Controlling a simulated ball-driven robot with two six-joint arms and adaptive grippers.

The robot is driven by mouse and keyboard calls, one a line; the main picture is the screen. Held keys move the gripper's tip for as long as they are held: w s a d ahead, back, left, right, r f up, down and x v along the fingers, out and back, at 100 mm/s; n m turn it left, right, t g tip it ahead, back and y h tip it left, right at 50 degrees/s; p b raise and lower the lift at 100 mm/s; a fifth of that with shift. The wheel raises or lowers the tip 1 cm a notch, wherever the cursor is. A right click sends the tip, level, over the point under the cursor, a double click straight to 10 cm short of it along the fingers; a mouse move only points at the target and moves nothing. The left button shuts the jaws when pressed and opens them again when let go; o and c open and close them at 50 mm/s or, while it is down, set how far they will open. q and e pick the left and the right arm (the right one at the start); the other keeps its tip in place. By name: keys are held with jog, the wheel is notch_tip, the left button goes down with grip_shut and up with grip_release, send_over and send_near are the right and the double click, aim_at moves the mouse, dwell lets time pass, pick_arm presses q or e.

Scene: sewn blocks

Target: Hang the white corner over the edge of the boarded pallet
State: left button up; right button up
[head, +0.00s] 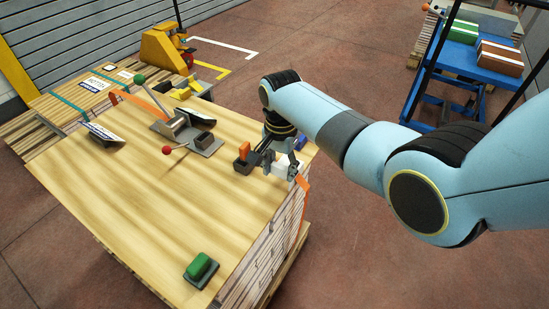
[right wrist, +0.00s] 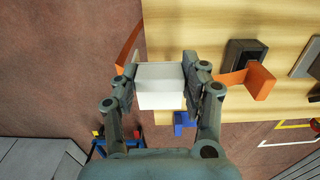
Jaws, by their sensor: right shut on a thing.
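The white corner (head: 287,168) is at the right edge of the boarded pallet (head: 130,215) in the head view. My right gripper (head: 282,163) is shut on it. In the right wrist view the white corner (right wrist: 160,92) shows as a pale block between the two fingers of the gripper (right wrist: 160,70). There it overlaps the edge of the wooden board (right wrist: 205,35). I cannot tell whether it touches the board or is held just above it. Its underside is hidden. My left gripper is in neither view.
An orange strap (head: 303,190) hangs down the pallet's side, close to my right gripper. A black buckle (head: 246,160) with an orange piece is beside it. A blue cart (head: 455,60) stands back right.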

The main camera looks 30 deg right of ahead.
aim_at(280, 175)
jog(key=shift+s+a+r, duration=0.1)
jog(key=shift+a, duration=0.05)
jog(key=shift+p, duration=0.35)
notch_tip(280, 175, down, 3)
jog(key=shift+r+b, duration=0.1)
jog(key=shift+b, duration=1)
jog(key=shift+f+b, duration=0.6)
jog(key=shift+f, duration=0.35)
jog(key=shift+f+b, duration=0.55)
jog(key=shift+f, duration=0.25)
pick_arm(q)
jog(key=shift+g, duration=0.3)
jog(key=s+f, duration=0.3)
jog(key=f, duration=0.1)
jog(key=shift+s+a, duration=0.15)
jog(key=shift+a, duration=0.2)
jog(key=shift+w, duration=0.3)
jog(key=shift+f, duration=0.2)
pick_arm(e)
jog(key=shift+f, duration=0.35)
